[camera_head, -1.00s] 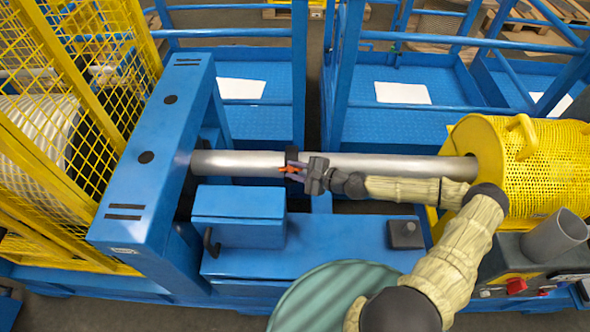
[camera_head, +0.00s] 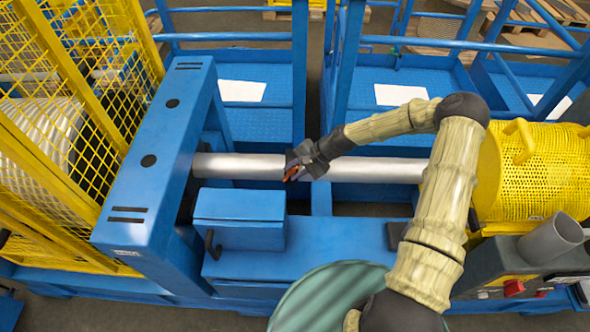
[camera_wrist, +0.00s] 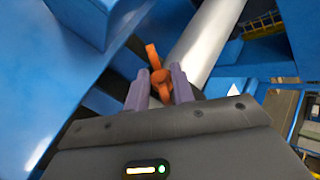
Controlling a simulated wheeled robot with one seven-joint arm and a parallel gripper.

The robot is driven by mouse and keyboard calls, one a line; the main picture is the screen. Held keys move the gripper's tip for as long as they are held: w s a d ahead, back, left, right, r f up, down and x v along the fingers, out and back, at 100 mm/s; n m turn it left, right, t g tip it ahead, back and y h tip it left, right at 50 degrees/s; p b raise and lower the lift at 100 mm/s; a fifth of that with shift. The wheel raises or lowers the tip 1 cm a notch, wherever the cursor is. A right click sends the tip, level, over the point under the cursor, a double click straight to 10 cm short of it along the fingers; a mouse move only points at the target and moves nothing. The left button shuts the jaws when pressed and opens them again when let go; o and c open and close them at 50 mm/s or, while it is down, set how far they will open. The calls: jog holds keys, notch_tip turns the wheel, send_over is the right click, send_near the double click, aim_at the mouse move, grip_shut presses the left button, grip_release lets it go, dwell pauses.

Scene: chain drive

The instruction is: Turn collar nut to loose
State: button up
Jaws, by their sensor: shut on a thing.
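The orange collar nut (camera_wrist: 155,58) has small handle-like arms and shows between my purple fingers in the wrist view. In the head view the orange nut (camera_head: 291,174) is a small tilted shape at the front of the shaft. The dark collar (camera_head: 291,157) sits around the silver shaft (camera_head: 238,166), mostly hidden by my gripper. My gripper (camera_wrist: 160,88) is shut on the nut, with one finger on each side. It also shows in the head view (camera_head: 296,172), reaching in from the right and tilted down to the left.
A blue upright housing (camera_head: 150,150) stands left of the shaft, and a yellow mesh guard (camera_head: 545,165) is at its right. Blue railings (camera_head: 345,90) stand behind.

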jog(key=n+g+h, duration=0.1)
jog(key=n+h, duration=0.1)
jog(key=a+n+g+h, duration=0.1)
jog(key=n+h, duration=0.1)
jog(key=h, duration=0.1)
jog(key=shift+w+r, duration=0.15)
jog(key=shift+w, duration=0.05)
jog(key=n+h, duration=0.1)
jog(key=h, duration=0.1)
jog(key=n+h+b, duration=0.2)
jog(key=n+h, duration=0.1)
jog(key=shift+a+g+h, duration=0.3)
jog(key=shift+g, duration=0.1)
jog(key=n+h, duration=0.1)
jog(key=n+t+h+b, duration=0.1)
jog(key=h, duration=0.1)
jog(key=n+h+b, duration=0.1)
jog(key=shift+s+a+f+n, duration=0.15)
jog(key=shift+a+f+n, duration=0.1)
jog(key=shift+n, duration=0.15)
jog(key=n+t+h+b, duration=0.1)
jog(key=n+h, duration=0.1)
jog(key=n+t+h+b, duration=0.1)
jog(key=t+h, duration=0.1)
jog(key=shift+s+a+f+n, duration=0.1)
jog(key=shift+s+f+n, duration=0.1)
jog(key=shift+n, duration=0.2)
jog(key=o, duration=0.8)
jog(key=shift+c, duration=0.2)
jog(key=shift+w, duration=0.1)
